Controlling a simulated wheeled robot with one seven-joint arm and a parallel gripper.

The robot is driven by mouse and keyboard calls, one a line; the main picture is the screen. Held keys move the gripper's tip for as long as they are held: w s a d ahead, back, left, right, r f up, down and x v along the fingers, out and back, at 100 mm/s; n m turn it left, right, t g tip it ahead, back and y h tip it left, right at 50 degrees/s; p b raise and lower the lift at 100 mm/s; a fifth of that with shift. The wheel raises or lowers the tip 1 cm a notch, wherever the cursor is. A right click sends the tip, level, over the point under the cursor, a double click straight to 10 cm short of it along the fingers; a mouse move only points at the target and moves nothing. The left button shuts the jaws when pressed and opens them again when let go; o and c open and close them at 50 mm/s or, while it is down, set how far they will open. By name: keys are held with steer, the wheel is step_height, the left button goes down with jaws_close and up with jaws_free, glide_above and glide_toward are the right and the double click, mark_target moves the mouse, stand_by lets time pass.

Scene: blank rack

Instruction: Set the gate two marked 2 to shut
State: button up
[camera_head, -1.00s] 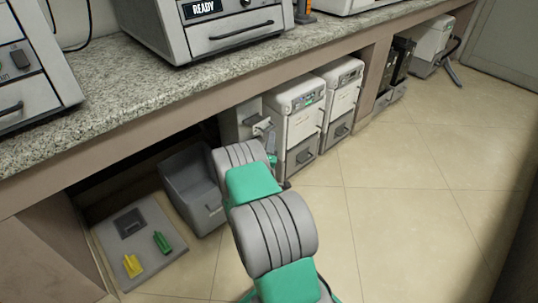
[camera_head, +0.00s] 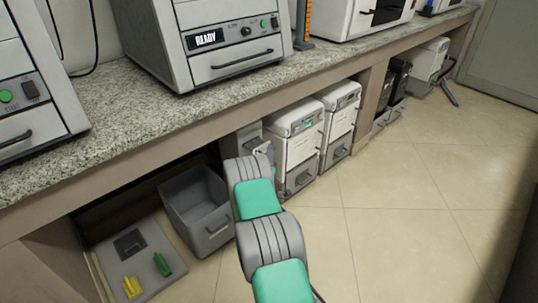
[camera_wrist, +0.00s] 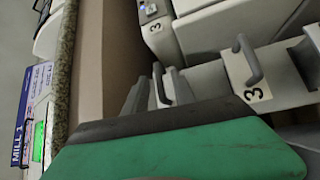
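No gate marked 2 can be read in either view. In the wrist view, a grey front (camera_wrist: 293,88) with a curved handle (camera_wrist: 247,58) carries a 3, and the white unit (camera_wrist: 215,28) above it also carries a 3. Another grey handle (camera_wrist: 160,85) sits to the left, with no readable number. In the head view, white units (camera_head: 297,135) with grey lower fronts stand under the counter. My arm reaches toward a grey unit (camera_head: 243,139) at their left. A green and black shape fills the lower wrist view.
The granite counter (camera_head: 130,125) overhangs the units. A grey bin (camera_head: 212,232) and a tray (camera_head: 165,288) with yellow and green pieces lie to the left below. A MILL 1 label (camera_wrist: 20,140) shows in the wrist view. The tiled floor (camera_head: 420,220) is open at right.

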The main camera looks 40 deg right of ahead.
steer(key=shift+c, duration=0.3)
jaws_close()
stand_by(1.1)
